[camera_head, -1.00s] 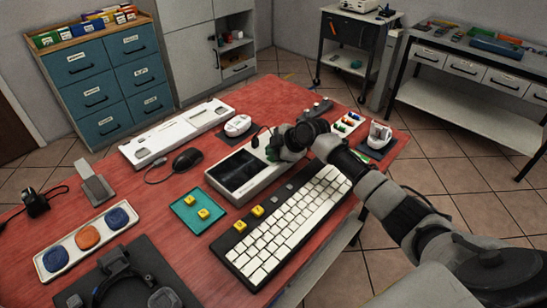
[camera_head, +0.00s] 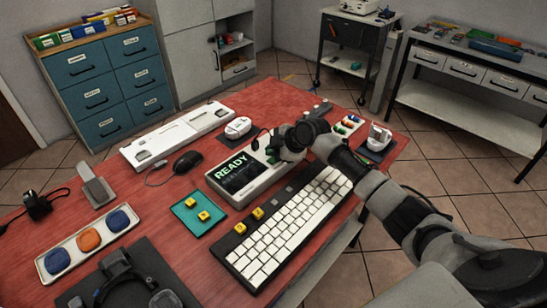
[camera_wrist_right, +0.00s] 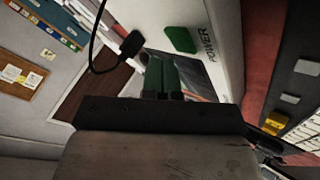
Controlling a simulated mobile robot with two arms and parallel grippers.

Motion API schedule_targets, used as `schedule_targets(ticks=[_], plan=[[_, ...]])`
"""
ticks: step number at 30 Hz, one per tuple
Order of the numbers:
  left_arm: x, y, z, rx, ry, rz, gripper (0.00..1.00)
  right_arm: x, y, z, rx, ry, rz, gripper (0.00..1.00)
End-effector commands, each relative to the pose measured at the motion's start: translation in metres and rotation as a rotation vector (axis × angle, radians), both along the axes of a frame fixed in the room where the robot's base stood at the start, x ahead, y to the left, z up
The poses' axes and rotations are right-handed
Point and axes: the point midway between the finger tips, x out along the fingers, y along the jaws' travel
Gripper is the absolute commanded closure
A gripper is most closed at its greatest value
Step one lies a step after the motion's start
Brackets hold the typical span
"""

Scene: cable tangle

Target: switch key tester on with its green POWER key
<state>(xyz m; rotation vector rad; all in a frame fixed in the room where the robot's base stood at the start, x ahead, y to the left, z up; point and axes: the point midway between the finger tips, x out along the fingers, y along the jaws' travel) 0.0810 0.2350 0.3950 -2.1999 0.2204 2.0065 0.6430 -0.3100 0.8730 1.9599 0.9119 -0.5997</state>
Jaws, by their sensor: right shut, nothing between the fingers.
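The key tester (camera_head: 262,187) is a pale box on the red table in the head view. Its screen (camera_head: 236,172) is lit and reads READY in green letters. My right gripper (camera_head: 273,153) is at the tester's far right end and covers part of its top. In the right wrist view the green POWER key (camera_wrist_right: 180,38) stands on the pale panel beside the word POWER. The shut, empty fingers of my right gripper (camera_wrist_right: 161,72) are close to the key; a small gap shows between them there. My left gripper is not in view.
A keyboard (camera_head: 285,225) lies right in front of the tester. A teal tray (camera_head: 198,212) with yellow keycaps, a mouse (camera_head: 187,162) and a white keyboard case (camera_head: 177,135) lie to the left. A black cable (camera_wrist_right: 98,42) with a plug hangs near the key in the wrist view.

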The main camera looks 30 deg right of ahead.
Motion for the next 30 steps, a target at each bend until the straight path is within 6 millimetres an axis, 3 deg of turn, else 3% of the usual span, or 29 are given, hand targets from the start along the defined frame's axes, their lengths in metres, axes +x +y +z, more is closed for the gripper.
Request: schedule_targets(ticks=[13, 30], plan=[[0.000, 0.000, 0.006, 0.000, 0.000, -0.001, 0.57, 0.000, 0.000, 0.007, 0.000, -0.001, -0.001, 1.00], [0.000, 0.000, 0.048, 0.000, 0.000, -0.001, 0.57, 0.000, 0.000, 0.062, -0.001, -0.001, 0.000, 1.00]])
